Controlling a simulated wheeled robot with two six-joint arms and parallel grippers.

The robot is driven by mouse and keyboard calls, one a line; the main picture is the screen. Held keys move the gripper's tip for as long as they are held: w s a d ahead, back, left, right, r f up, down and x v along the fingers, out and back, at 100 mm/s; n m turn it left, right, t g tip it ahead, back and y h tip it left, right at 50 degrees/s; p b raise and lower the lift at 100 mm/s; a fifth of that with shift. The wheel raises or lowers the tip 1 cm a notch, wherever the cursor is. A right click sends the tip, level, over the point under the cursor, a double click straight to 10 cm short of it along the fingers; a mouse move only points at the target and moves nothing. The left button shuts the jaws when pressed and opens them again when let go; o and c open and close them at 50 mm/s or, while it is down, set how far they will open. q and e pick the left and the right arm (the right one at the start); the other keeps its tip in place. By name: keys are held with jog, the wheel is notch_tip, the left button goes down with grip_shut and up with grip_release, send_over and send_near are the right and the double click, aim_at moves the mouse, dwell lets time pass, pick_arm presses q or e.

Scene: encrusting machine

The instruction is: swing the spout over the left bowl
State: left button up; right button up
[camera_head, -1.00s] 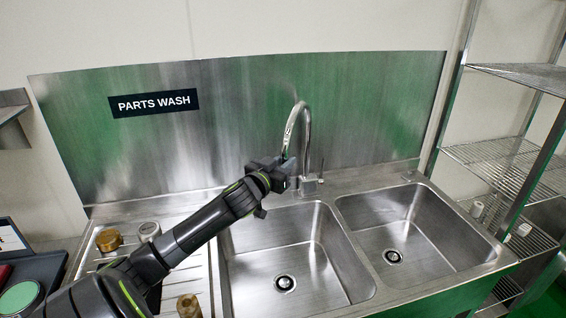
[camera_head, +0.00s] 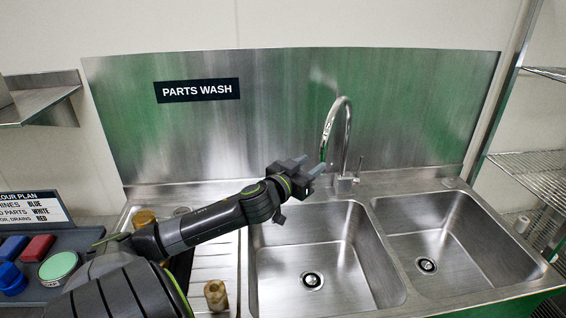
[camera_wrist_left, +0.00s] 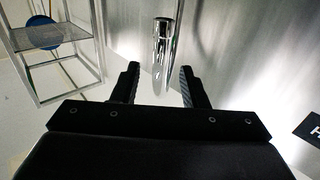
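The chrome gooseneck spout (camera_head: 340,110) rises behind the two sink bowls, and its end hangs down left of its base. The left bowl (camera_head: 320,250) is empty, with a round drain in its floor. My left gripper (camera_head: 316,166) is just left of the spout's hanging end. In the left wrist view, the fingers (camera_wrist_left: 160,90) are apart, and the end of the spout (camera_wrist_left: 163,45) appears between them. I cannot tell whether they touch it. My right gripper is not in view.
The right bowl (camera_head: 455,235) is empty. A brass part (camera_head: 215,294) stands on the drainboard left of the left bowl. A wire shelf rack (camera_head: 530,175) stands at the right.

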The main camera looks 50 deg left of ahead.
pick_arm(q)
jog(key=s+d+p, duration=0.1)
jog(key=s, duration=1)
jog(key=shift+d, duration=0.4)
